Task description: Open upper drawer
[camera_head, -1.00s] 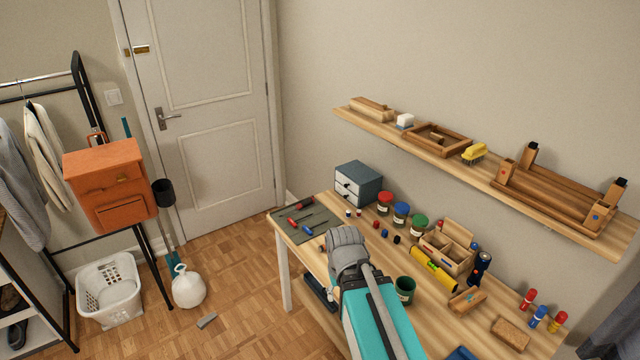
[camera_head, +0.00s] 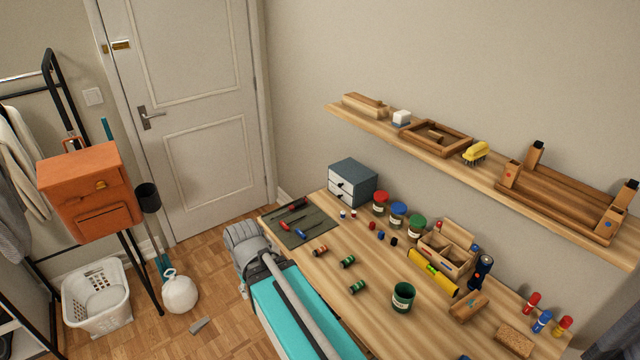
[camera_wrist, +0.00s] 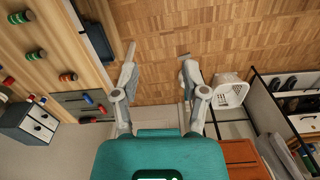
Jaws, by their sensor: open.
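A small blue-grey drawer box (camera_head: 360,176) stands at the far left end of the desk against the wall. Its two white drawers face left; the upper drawer (camera_head: 343,184) and the lower one (camera_head: 338,196) look shut, each with a dark knob. My gripper (camera_head: 240,240) is past the desk's left edge, apart from the box. In the wrist view, my gripper (camera_wrist: 158,62) has its fingers spread and empty above the floor, and the drawer box (camera_wrist: 14,114) is at the left edge. The fingertips are hard to make out in the head view.
A dark mat (camera_head: 298,232) with several tools lies in front of the box. Jars, spools and a green cup (camera_head: 403,297) stand on the desk. A wooden shelf (camera_head: 470,170) hangs above. An orange cabinet (camera_head: 85,190) stands left. Floor between is mostly clear.

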